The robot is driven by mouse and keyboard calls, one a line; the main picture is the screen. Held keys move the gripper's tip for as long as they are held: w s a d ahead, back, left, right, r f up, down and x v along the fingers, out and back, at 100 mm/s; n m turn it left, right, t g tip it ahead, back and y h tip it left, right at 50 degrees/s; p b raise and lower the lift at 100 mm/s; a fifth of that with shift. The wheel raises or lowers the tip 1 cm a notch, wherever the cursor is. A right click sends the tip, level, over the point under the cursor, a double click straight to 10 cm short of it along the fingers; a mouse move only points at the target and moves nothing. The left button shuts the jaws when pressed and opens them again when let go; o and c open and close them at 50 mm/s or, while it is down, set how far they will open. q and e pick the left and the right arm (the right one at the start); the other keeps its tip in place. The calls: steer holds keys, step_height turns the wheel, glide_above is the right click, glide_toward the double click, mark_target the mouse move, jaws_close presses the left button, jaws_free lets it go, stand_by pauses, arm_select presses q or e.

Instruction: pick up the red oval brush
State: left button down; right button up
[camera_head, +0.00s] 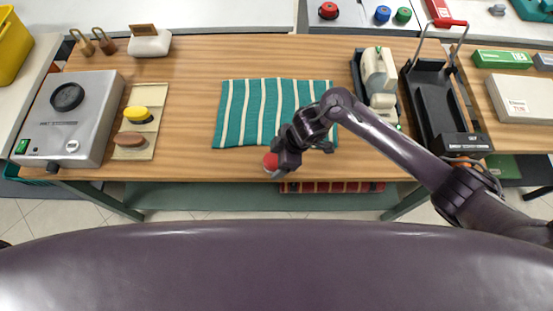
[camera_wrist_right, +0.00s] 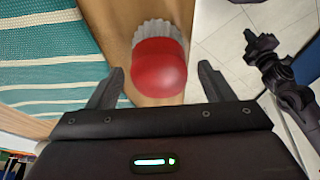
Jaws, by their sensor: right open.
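The red oval brush (camera_head: 270,162) is at the front edge of the wooden table, partly hidden by my right gripper (camera_head: 281,161). In the right wrist view the brush (camera_wrist_right: 159,68) shows a smooth red back and pale, ridged bristles. My right gripper (camera_wrist_right: 161,72) is open there, with one finger on each side of the brush. A gap shows between the brush and each finger. My left gripper does not show clearly in either view.
A striped teal cloth (camera_head: 262,99) lies just behind the brush. A grey device (camera_head: 90,92) and a board (camera_head: 134,153) with a yellow and a brown brush stand at the left. A black holder (camera_head: 434,98) stands at the right. The table's front edge is close.

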steer(key=shift+a+f, duration=0.1)
steer(key=shift+f, duration=0.2)
steer(key=c, duration=1.1)
